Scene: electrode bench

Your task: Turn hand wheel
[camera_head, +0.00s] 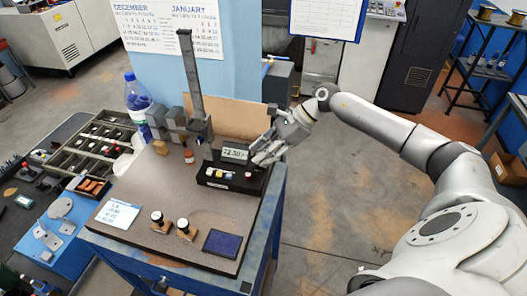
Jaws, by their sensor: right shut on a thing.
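A bench instrument with a dark base (232,178), a lit display (235,155) and a tall grey column (191,75) stands at the back right of the bench top. My right gripper (262,154) reaches in from the right and is shut at the instrument's right side, beside the display. It closes on a part there that I take to be the hand wheel, which the fingers mostly hide. I cannot make out the wheel's outline or its angle. My left gripper is not in view.
The bench top (205,215) holds two round-topped stamps (157,217), a dark blue pad (222,243) and a white note card (118,214). A blue-capped bottle (137,95) and a parts tray (98,140) stand left. Open floor (330,200) lies right of the bench.

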